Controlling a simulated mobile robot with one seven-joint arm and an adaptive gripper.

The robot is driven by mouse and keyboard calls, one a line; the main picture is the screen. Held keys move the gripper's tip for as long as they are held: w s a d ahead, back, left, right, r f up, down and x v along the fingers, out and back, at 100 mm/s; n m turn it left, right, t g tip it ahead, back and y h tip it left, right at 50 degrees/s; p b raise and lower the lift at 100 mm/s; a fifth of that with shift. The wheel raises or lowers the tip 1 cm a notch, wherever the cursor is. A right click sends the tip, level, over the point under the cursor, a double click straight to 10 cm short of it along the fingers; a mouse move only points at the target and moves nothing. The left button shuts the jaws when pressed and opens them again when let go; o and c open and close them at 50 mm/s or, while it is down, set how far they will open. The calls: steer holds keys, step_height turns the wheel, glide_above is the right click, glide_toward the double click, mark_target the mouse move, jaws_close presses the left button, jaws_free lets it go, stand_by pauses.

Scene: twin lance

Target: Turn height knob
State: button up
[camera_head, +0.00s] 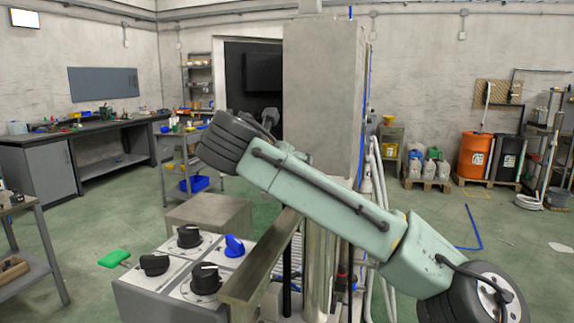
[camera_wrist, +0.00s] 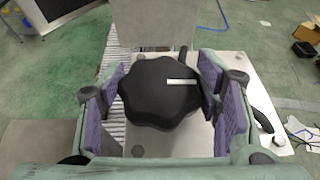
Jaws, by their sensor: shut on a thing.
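In the wrist view, a black lobed knob (camera_wrist: 150,98) with a white line on its top sits between the two purple-padded fingers of my gripper (camera_wrist: 165,90). My gripper is shut on the knob, one pad on either side. The white line lies nearly level in the picture and points to the right. A pale metal plate (camera_wrist: 238,76) shows around and below the knob. In the head view I cannot make out the gripper's fingers or this lobed knob.
A grey column (camera_head: 322,95) stands behind my arm. Workbenches (camera_head: 45,150) line the left; green floor is open at right.

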steer(key=c, duration=0.5)
steer(key=shift+d+r+n+y+p, duration=0.1)
steer(key=shift+n+y+p, duration=0.45)
steer(key=shift+n+y, duration=0.3)
steer(key=shift+n+t+y, duration=0.4)
steer(key=shift+n+y, duration=0.25)
steer(key=shift+y, duration=0.2)
steer(key=o, duration=1.2)
steer(key=v, duration=1.2)
